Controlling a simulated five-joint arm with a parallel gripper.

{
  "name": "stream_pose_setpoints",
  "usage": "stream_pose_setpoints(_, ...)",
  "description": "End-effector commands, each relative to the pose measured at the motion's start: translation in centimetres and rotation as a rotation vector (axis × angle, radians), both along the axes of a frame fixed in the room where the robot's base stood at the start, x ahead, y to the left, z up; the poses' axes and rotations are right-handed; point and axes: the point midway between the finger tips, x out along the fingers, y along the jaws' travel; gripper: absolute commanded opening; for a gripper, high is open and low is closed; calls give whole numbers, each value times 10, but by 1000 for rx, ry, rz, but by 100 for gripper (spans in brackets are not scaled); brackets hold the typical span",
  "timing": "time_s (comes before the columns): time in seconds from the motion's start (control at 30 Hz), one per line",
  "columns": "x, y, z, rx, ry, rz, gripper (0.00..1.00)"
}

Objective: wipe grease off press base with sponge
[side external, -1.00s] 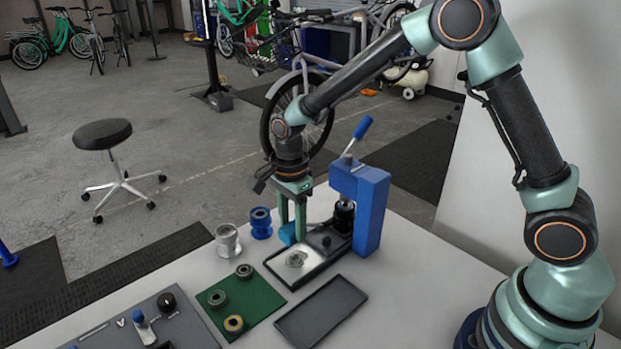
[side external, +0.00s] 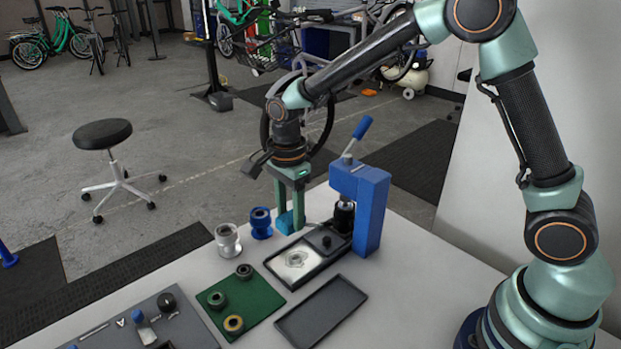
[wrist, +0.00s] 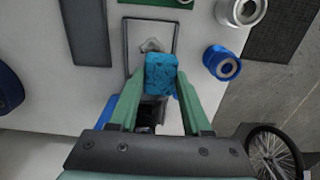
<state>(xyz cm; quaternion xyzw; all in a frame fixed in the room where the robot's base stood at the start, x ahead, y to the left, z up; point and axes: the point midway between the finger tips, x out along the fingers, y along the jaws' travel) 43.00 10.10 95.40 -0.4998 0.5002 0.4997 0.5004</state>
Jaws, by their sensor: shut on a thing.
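My gripper (side external: 289,222) is shut on a blue sponge (side external: 284,223). In the wrist view the sponge (wrist: 161,75) sits between the two green fingers and hides part of what is below. The blue press (side external: 371,205) stands to the right of my gripper. Its flat base (side external: 277,266) has a dark rim and a pale plate. A grey grease smear (side external: 297,259) lies on the plate and also shows beyond the sponge in the wrist view (wrist: 151,45). The sponge is at the far left side of the base; I cannot tell whether it touches the base.
A silver spool (side external: 228,241) and a blue spool (side external: 261,223) stand left of the base. A green mat (side external: 247,312) with several rings and an empty dark tray (side external: 321,311) lie in front. A grey panel (side external: 184,330) is at the front left. The press lever (side external: 357,137) rises high.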

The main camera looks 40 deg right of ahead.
Motion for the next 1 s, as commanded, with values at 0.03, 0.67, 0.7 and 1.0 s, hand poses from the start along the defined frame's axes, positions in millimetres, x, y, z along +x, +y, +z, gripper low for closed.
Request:
stream_pose_setpoints(0.03,0,2,0,0,0,1,0)
stream_pose_setpoints(0.67,-1,1,-43,-1,4,0,0)
stream_pose_setpoints(0.7,0,1,-47,-1,3,0,0)
stream_pose_setpoints(1.0,-1,1,-77,-1,4,0,0)
